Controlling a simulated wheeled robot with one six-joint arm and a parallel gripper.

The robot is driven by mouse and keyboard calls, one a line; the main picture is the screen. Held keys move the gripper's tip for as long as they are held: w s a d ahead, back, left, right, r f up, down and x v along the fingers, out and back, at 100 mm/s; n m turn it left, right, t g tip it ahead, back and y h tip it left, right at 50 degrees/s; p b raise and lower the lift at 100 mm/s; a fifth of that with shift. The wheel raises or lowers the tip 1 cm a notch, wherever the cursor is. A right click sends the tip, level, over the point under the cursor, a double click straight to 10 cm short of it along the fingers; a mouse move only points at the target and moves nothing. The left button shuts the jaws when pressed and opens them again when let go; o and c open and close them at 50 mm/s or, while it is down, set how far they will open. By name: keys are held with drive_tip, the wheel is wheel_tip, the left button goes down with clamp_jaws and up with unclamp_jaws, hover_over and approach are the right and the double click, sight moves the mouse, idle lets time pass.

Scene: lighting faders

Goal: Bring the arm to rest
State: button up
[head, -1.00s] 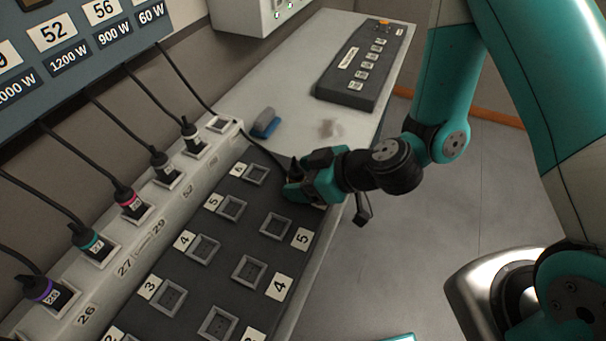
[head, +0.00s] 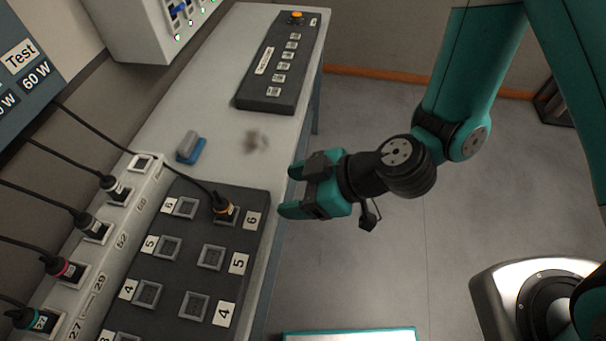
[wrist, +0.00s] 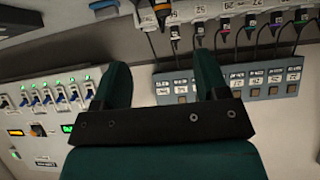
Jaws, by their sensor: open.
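My gripper (head: 290,190) is open and empty in the head view. It hangs over the floor just right of the table edge, apart from the dark socket panel (head: 190,262). A black plug with an orange band (head: 224,209) sits in the right-hand socket of row 6, and its cable runs to the upper left. In the wrist view my two teal fingers (wrist: 160,85) stand wide apart with nothing between them.
The pale table (head: 225,125) carries a blue and grey block (head: 190,147) and a black controller (head: 272,72) with an orange button. Several cables hang on the left into a white socket strip (head: 90,240). A breaker box (head: 150,25) is at the upper left.

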drive_tip(key=shift+s+d+r, duration=0.15)
drive_tip(key=s+d+r+m+g+h, duration=0.1)
drive_tip(key=s+d+r+m+h, duration=0.2)
drive_tip(key=d+r, duration=0.5)
drive_tip(key=s+d+r+m+g+h, duration=0.1)
drive_tip(key=s+d+r+m+h, duration=0.2)
drive_tip(key=d+r+m, duration=0.3)
wheel_tip(320, 180, up, 5)
drive_tip(key=shift+d+r+h, duration=0.1)
drive_tip(key=shift+d+h, duration=0.2)
drive_tip(key=shift+d, duration=0.55)
drive_tip(key=shift+c, duration=0.4)
